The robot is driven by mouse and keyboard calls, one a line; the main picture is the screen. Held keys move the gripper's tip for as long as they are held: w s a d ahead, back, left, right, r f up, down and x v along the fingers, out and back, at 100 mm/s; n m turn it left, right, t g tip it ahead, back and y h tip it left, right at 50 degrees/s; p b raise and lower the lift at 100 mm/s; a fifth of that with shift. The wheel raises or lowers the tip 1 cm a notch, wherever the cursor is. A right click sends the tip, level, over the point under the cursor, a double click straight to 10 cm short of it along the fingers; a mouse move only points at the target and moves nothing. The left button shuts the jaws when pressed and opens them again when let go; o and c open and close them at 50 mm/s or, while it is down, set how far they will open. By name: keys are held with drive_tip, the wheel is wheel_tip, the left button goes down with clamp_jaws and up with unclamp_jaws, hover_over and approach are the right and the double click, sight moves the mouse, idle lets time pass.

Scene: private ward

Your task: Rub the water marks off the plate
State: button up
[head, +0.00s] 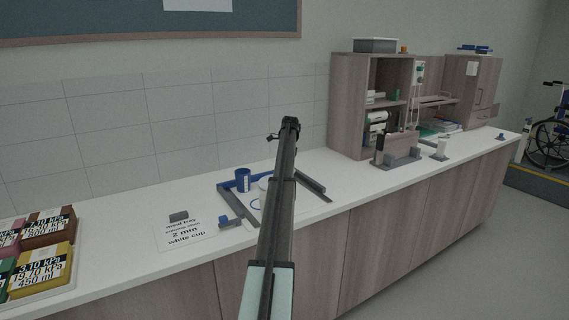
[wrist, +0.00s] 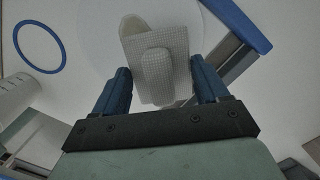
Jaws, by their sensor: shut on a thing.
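My gripper (wrist: 159,68) shows in the wrist view with a blue finger on each side of a pale, grid-patterned pad (wrist: 178,42) with a raised grip. It is shut on that grip. The pad lies over the pale round plate (wrist: 97,28), whose outline is faint. A cream, rounded patch (wrist: 131,24) shows at the pad's far left edge; I cannot tell what it is. In the head view a bit of the white plate (head: 264,183) shows left of my arm; my arm hides the gripper and pad. I cannot make out water marks.
A blue cup (head: 243,181) stands by the blue-edged tray (head: 227,187). A blue ring (wrist: 40,46) lies left of the plate. A printed card (head: 184,235) and labelled boxes (head: 42,262) are at left. A wooden shelf unit (head: 347,105) stands behind right. The counter's front middle is clear.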

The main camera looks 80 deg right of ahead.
wheel_tip(320, 180, down, 4)
drive_tip(key=shift+r, duration=0.25)
drive_tip(key=shift+w+a+f, duration=0.25)
drive_tip(key=shift+w+a, duration=0.7)
drive_tip(key=shift+w, duration=0.05)
drive_tip(key=shift+c, duration=0.4)
drive_tip(key=shift+w+a, duration=1.5)
drive_tip(key=shift+w, duration=0.2)
drive_tip(key=shift+s+d, duration=2.45)
drive_tip(key=shift+s, duration=0.2)
drive_tip(key=shift+s+d+r, duration=0.1)
drive_tip(key=shift+r, duration=3.9)
